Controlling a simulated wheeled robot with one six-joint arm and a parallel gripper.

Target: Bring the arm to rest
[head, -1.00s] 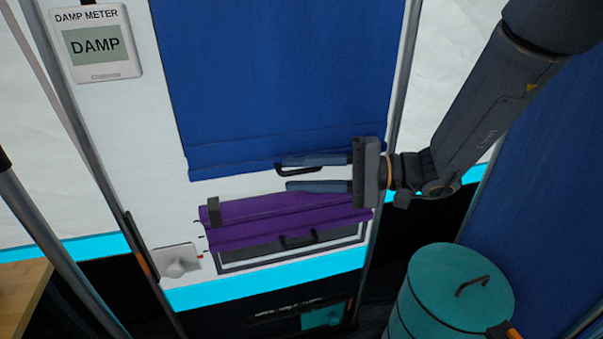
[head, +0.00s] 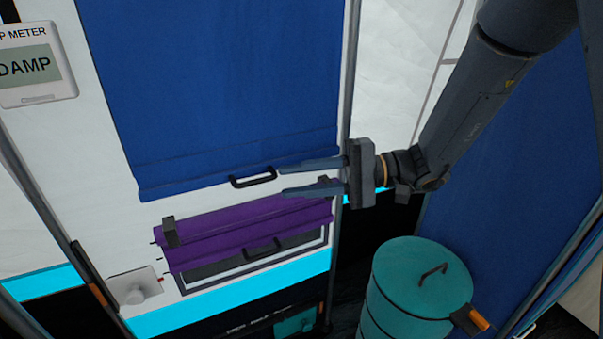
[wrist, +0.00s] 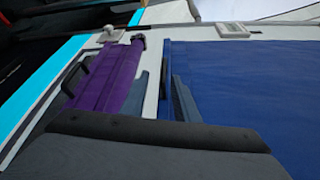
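My gripper (head: 312,178) is at the right of the blue blind in the head view, with its two fingers apart and pointing left. Nothing shows between the fingers. The black handle (head: 253,178) at the bottom of the blue blind (head: 225,90) lies just left of the fingertips, and the gripper is not closed on it. In the wrist view, both fingers (wrist: 160,97) stick up from the gripper body, apart, with the purple flap (wrist: 108,80) to the left and the blue blind (wrist: 245,95) to the right.
A rolled purple flap (head: 235,228) with a black handle hangs below the blind. A damp meter (head: 38,65) reading DAMP is at the upper left. A white knob (head: 135,290) sits low at the left. A teal lidded bin (head: 420,290) stands below my arm at the right.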

